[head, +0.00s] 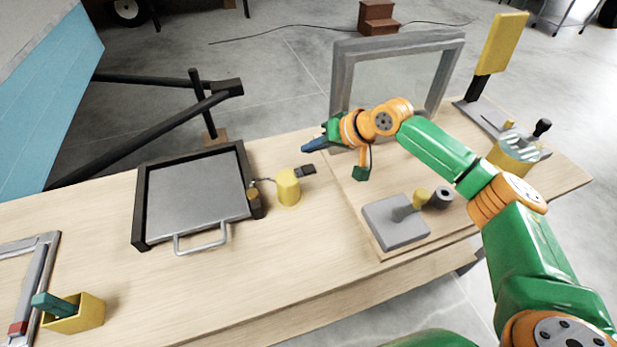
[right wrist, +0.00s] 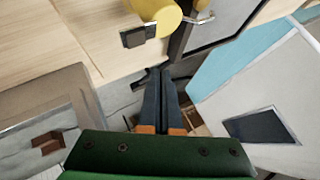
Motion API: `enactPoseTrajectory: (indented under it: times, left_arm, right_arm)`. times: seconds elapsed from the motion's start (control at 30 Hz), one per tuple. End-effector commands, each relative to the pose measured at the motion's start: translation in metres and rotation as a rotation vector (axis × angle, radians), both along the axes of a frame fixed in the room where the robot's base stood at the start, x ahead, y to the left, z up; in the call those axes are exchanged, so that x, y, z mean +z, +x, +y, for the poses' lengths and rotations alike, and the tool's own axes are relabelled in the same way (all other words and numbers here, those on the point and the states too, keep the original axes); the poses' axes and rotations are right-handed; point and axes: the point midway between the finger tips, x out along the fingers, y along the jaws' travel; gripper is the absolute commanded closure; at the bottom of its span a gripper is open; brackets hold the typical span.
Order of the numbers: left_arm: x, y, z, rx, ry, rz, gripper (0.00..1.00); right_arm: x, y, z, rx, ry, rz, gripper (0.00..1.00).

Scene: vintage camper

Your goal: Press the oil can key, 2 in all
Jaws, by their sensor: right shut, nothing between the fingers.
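The oil can is a yellow cylinder (head: 288,188) standing upright on the wooden bench, with a thin grey spout on its left. A small dark block (head: 306,171), which looks like its key, sits at its right side. In the right wrist view the can (right wrist: 157,14) and the dark block (right wrist: 138,36) show at the top. My right gripper (head: 304,149) is shut and empty, with blue fingers pointing left, beyond the block in the head view and apart from it. The shut fingers (right wrist: 160,72) also show in the right wrist view. My left gripper is not in view.
A black-framed grey panel with a handle (head: 196,194) lies left of the can. A grey upright frame (head: 340,95) stands behind my right arm. A grey block (head: 395,222) and a yellow container (head: 513,158) are at the right. The bench front is mostly clear.

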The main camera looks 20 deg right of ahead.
Motion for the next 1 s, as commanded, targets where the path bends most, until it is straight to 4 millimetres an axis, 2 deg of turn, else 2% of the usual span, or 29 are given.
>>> enactPoseTrajectory:
  times: [0.03,0.07,0.3,1.0]
  left_arm:
    - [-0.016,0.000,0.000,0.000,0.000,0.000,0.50]
    - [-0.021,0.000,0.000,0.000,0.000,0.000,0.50]
    - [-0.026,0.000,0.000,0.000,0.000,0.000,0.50]
    - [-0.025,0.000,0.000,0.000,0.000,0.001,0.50]
  right_arm:
    - [-0.014,0.000,0.000,-0.001,0.000,-0.001,1.00]
    - [-0.018,0.000,0.000,-0.001,0.000,-0.001,1.00]
    - [-0.037,0.000,0.000,0.001,0.000,0.001,1.00]
    - [-0.037,0.000,0.000,0.000,0.000,0.000,1.00]
